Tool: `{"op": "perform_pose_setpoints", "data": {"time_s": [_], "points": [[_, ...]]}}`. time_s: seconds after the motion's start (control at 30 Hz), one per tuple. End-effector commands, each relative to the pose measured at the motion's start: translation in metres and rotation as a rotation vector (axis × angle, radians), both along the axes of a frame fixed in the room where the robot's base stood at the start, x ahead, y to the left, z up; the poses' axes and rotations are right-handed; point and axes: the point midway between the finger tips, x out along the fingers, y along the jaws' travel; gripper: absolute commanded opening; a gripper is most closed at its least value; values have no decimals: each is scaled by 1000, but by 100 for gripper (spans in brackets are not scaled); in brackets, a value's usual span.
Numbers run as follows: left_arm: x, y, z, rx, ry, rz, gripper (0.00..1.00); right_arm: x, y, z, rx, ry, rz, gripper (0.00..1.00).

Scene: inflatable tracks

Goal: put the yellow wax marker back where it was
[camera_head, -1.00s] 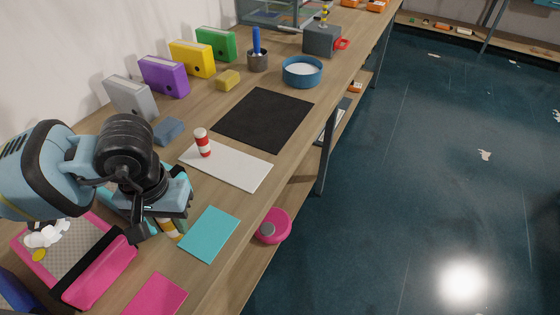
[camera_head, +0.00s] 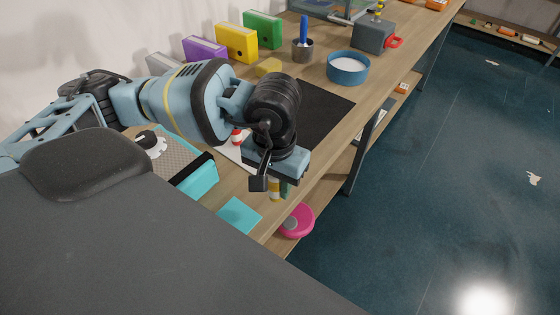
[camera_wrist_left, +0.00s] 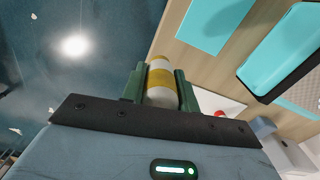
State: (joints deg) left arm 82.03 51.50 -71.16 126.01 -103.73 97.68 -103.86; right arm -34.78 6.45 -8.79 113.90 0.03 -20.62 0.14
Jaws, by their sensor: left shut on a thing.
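My left gripper (camera_head: 279,188) is shut on the yellow wax marker (camera_head: 273,189), a white cylinder with a yellow band. In the left wrist view the marker (camera_wrist_left: 161,82) sits between the two green fingers. In the head view the gripper is over the front part of the bench, near the white mat (camera_head: 231,152), most of which my arm hides. A red and white marker (camera_head: 237,137) stands on that mat, partly hidden. I cannot tell whether the held marker touches the surface below. My right gripper is not in view.
A black mat (camera_head: 325,112), a blue bowl (camera_head: 348,68) and a grey pot (camera_head: 302,50) are farther along. A pink round object (camera_head: 297,221) is below the bench edge.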

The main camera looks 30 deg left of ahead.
Motion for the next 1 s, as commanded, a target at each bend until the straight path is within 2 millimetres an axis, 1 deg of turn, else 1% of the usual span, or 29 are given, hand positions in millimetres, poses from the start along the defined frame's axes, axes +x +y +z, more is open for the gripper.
{"op": "perform_pose_setpoints", "data": {"time_s": [0.17, 0.4, 0.5, 0.6, 0.77, 0.93, 1.0], "points": [[-11, 5, -4, -3, 6, 275, 7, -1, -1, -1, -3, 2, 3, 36], [-27, 13, -7, -1, 5, 723, 7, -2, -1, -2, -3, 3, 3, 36], [-33, 16, -7, 0, 4, 873, 7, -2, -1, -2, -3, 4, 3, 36], [-36, 18, -8, 0, 2, 983, 7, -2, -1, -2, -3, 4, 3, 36], [-39, 21, -8, 2, -1, 1076, 7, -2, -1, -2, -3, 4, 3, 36], [-39, 21, -8, 2, -2, 1091, 7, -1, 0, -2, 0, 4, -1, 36], [-36, 22, -8, 2, -2, 1093, 7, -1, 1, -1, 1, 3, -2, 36]]}}
